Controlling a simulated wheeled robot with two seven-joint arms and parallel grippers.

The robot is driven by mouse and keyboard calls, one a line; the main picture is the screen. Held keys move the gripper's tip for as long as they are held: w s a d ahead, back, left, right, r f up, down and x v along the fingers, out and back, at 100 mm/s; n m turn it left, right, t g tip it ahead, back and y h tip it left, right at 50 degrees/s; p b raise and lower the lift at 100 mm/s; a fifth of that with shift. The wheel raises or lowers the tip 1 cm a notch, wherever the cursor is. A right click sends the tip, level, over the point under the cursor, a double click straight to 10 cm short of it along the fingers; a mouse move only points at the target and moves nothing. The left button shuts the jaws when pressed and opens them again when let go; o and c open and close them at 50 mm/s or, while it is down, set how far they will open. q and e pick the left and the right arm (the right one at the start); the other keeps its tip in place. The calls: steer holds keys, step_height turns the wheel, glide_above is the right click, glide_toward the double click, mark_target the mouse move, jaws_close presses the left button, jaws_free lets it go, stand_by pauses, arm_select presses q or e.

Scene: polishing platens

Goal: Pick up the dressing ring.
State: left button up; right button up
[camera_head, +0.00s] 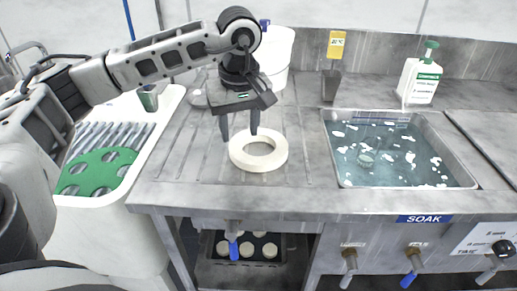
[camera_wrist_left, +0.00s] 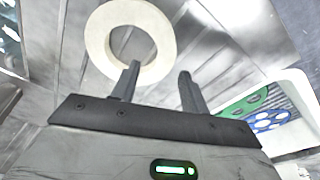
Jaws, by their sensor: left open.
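The dressing ring (camera_head: 246,152) is a cream-white flat ring lying on the grooved steel drainboard, left of the sink. It also shows in the left wrist view (camera_wrist_left: 98,38), beyond my fingers. My left gripper (camera_head: 239,137) is open and empty, pointing down at the ring's far left edge. In the left wrist view one finger of my left gripper (camera_wrist_left: 158,78) overlaps the ring's rim and the other is clear of it. I cannot tell whether the finger touches the ring. My right gripper is not in view.
A water-filled sink (camera_head: 385,178) with white flecks lies to the right. A white bucket (camera_head: 280,50), a dark cup (camera_head: 331,84) and a labelled bottle (camera_head: 419,80) stand behind. A white tub with a green holed disc (camera_head: 98,172) is at left. The drainboard's front is clear.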

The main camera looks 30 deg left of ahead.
mark_target(237, 149)
arm_select(q)
steer(key=f, duration=0.2)
steer(key=a+f, duration=0.1)
steer(key=f, duration=0.1)
steer(key=shift+s+f, duration=0.1)
steer(key=shift+s, duration=0.05)
steer(key=shift+f, duration=0.55)
steer(key=shift+r, duration=0.1)
jaws_close()
